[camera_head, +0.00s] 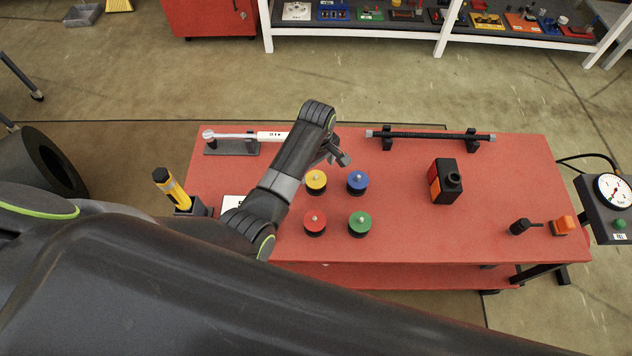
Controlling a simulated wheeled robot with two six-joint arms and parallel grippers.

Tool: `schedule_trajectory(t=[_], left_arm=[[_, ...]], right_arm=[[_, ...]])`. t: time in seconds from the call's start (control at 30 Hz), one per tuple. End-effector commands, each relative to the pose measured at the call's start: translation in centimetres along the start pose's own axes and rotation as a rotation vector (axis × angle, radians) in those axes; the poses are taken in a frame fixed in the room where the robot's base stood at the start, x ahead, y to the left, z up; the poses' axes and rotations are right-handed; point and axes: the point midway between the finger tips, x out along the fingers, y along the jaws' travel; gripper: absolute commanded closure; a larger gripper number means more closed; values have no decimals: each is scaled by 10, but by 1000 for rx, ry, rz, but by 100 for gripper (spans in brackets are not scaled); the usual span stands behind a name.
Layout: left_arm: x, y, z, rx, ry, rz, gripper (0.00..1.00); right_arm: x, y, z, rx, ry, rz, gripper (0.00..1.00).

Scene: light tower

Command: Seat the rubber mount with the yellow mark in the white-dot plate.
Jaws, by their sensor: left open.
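The rubber mount with the yellow top (316,181) stands upright on the red cart top, back left in a square of four-coloured mounts. My left gripper (338,156) is just behind and to the right of it, above the table. It is open, with nothing seen between its fingers, and apart from the mount as far as I can tell. I cannot make out a plate with a white dot. My left arm hides part of the table's left side. My right gripper is out of view.
Blue (357,182), red (315,222) and green (359,223) mounts stand close by. A black-orange block (444,182) is to the right, a black bar (430,135) at the back, and a yellow-black tool (172,187) at the left. The red cart top (400,240) is clear in front.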

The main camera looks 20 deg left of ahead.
Motion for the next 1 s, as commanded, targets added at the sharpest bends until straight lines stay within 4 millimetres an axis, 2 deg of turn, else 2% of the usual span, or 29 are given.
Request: schedule_trajectory(t=[0.07,0.17,0.6,0.9,1.0], left_arm=[[6,0,0,0,0,-1,22],[10,0,0,0,0,0,22],[56,0,-4,0,0,-1,22],[60,1,-4,0,1,1,22],[60,1,-4,0,1,1,33]], right_arm=[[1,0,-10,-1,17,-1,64],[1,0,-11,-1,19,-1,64],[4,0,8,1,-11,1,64],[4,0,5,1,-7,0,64],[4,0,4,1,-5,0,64]])
